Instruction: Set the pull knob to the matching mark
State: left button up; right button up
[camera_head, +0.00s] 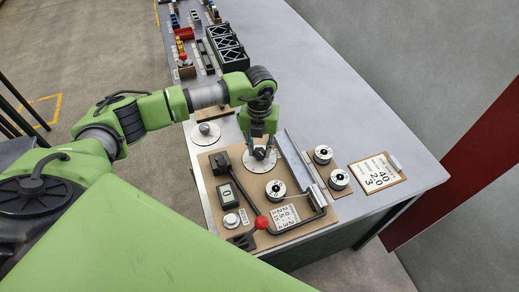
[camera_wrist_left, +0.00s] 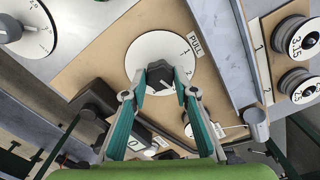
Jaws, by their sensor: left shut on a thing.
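The pull knob is a dark knob (camera_wrist_left: 160,76) in the middle of a round white dial (camera_wrist_left: 150,46) with the label "PULL" (camera_wrist_left: 196,44) beside it. The dial shows the numbers 1 and 2 at its right side; its lower part is hidden by the gripper. In the head view the dial (camera_head: 250,166) lies on the brown board under my left gripper (camera_head: 259,147). In the wrist view my left gripper (camera_wrist_left: 162,92) has its fingers on both sides of the knob, shut on it. The knob's exact pointing is hard to tell. My right gripper is out of view.
The board also holds a red-knobbed lever (camera_head: 262,222), a display (camera_head: 227,195) reading 0 and a small dial (camera_head: 275,189). A metal rail (camera_head: 299,160) stands right of the gripper. A clipboard card (camera_head: 377,173) with numbers lies further right.

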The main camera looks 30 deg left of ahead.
aim_at(259, 151)
pick_arm(q)
jog(key=n+b, duration=0.1)
jog(key=n, duration=0.2)
jog(key=shift+n, duration=1.3)
jog(key=o, duration=1.1)
jog(key=shift+r, duration=0.1)
notch_tip(259, 151, up, 12)
